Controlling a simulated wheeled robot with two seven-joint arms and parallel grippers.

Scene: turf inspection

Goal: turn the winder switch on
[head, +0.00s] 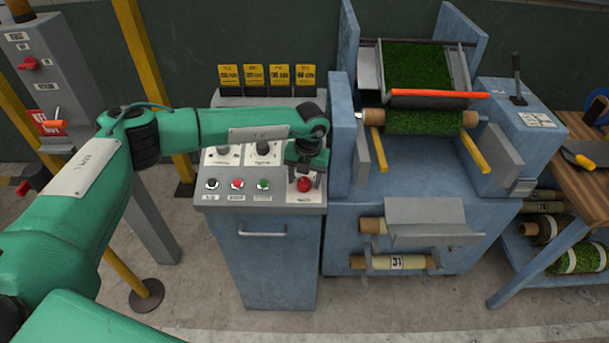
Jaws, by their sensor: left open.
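The control panel (282,198) tops a blue cabinet left of the turf winding machine. Two dark rotary knobs (263,148) sit on its upper part, one left of the other. Below them are a white-ringed dark button (212,184), a red one (237,184) and a green one (263,184). A red mushroom button (304,185) is at the right. The labels are too small to read, so I cannot tell which control is the winder switch. My left gripper (307,172) is open, pointing down over the panel's right part near the red button, hiding what lies behind it. My right gripper is not in view.
Yellow cards (268,76) stand behind the panel. The blue winder machine (420,180) with a green turf roll (424,121) rises close on the right. A black lever (517,75) stands on its right housing. A yellow post (150,80) is behind my arm.

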